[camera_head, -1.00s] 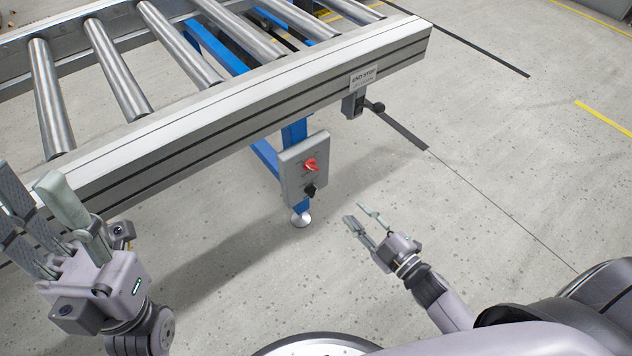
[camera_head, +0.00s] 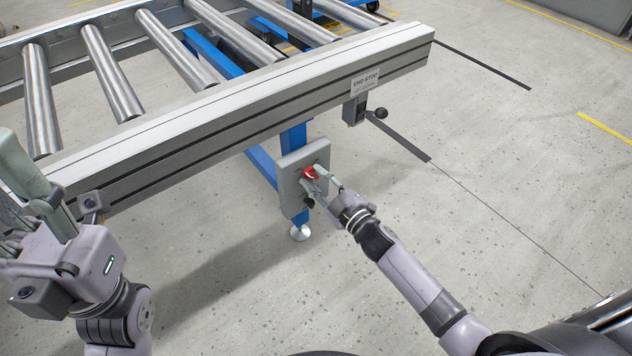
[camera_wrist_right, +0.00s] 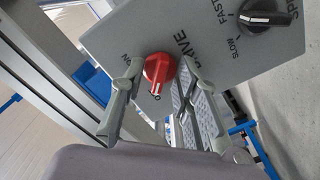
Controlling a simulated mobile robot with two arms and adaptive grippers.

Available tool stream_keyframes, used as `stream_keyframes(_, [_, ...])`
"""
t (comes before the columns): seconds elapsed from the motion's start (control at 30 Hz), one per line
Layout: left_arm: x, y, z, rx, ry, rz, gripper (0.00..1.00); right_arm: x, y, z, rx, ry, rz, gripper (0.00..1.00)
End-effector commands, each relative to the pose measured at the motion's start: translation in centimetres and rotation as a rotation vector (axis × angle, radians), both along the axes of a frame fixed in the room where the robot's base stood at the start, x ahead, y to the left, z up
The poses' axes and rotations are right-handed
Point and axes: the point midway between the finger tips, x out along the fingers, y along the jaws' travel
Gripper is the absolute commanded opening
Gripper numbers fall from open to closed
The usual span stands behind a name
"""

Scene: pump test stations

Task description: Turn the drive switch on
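The red drive switch (camera_head: 311,173) is a round knob on a grey control box (camera_head: 290,184) on the conveyor's blue leg. In the right wrist view the red knob (camera_wrist_right: 158,68) has a white mark pointing down, toward a partly hidden label starting with "O". An "ON" label is to its left. My right gripper (camera_head: 319,180) is open, with one finger on each side of the knob; I cannot tell whether they touch it. Its fingers also show in the wrist view (camera_wrist_right: 161,75). My left gripper (camera_head: 14,190) is open and empty at the left edge, partly cut off.
A black speed knob (camera_wrist_right: 268,17) sits on the same panel, marked slow and fast. The roller conveyor (camera_head: 240,85) fills the upper left. Its end stop (camera_head: 355,108) protrudes below the rail with a black knob. The floor to the right is clear.

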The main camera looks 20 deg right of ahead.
Motion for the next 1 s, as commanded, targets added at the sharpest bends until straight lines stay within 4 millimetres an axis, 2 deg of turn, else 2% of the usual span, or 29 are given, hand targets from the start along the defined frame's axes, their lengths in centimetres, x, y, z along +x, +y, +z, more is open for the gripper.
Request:
stream_keyframes(0.37, [0.04, -0.04, 0.12, 0.001, -0.004, 0.001, 0.4, 0.51, 0.18, 0.01, 0.0, 0.001, -0.001, 0.28])
stream_keyframes(0.8, [0.05, -0.05, 0.09, 0.001, -0.003, 0.0, 0.4, 0.49, 0.17, 0.01, 0.0, 0.0, 0.0, 0.0])
stream_keyframes(1.0, [0.04, -0.05, 0.1, 0.001, -0.004, 0.0, 0.4, 0.49, 0.15, 0.01, 0.0, 0.0, 0.0, 0.0])
